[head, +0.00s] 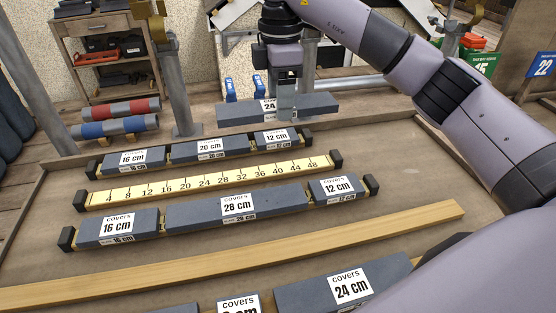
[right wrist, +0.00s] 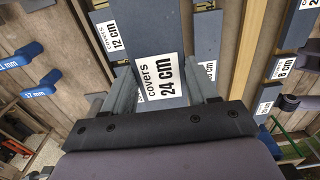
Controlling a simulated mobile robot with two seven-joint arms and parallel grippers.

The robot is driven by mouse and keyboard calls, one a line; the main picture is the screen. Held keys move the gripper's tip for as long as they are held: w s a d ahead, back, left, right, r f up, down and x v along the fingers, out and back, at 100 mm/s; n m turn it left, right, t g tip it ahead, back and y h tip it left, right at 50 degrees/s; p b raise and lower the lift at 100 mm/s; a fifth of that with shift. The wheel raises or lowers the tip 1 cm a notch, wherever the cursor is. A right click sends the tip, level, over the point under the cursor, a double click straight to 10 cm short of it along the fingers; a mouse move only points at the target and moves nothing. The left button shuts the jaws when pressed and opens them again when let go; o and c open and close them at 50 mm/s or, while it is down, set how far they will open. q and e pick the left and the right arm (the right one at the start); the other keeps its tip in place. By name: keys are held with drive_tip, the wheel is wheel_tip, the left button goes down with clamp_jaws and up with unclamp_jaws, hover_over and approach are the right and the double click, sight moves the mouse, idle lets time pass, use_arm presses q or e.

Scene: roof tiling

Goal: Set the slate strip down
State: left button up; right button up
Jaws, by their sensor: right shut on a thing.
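My right gripper (head: 287,103) is shut on a grey slate strip (head: 232,115) with a "24" label. The strip is held level, behind the far row of slates, and appears to be raised above the tray. In the right wrist view the held strip (right wrist: 155,30) reads "covers 24 cm" and sits between the fingers (right wrist: 165,92). The far row holds 16 cm (head: 133,158), 20 cm (head: 208,148) and 12 cm (head: 277,141) slates. The near row holds 16 cm (head: 117,228), 28 cm (head: 270,203) and 12 cm (head: 335,187) slates. My left gripper is out of view.
A yellow ruler (head: 210,180) with black end blocks lies between the rows. A bare wooden batten (head: 240,250) lies nearer. Another 24 cm slate (head: 345,283) lies at the front. Grey posts (head: 183,90) stand behind, and red and blue rolls (head: 115,118) lie at the back left.

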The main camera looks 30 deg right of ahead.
sight(279, 168)
wheel_tip(279, 168, down, 14)
drive_tip(key=shift+f, duration=0.1)
idle(0.4)
drive_tip(key=o, duration=1.3)
drive_tip(key=shift+f+b, duration=0.2)
drive_tip(key=shift+b, duration=0.1)
wheel_tip(279, 168, up, 12)
drive_tip(key=shift+r+p, duration=0.2)
drive_tip(key=shift+p, duration=0.1)
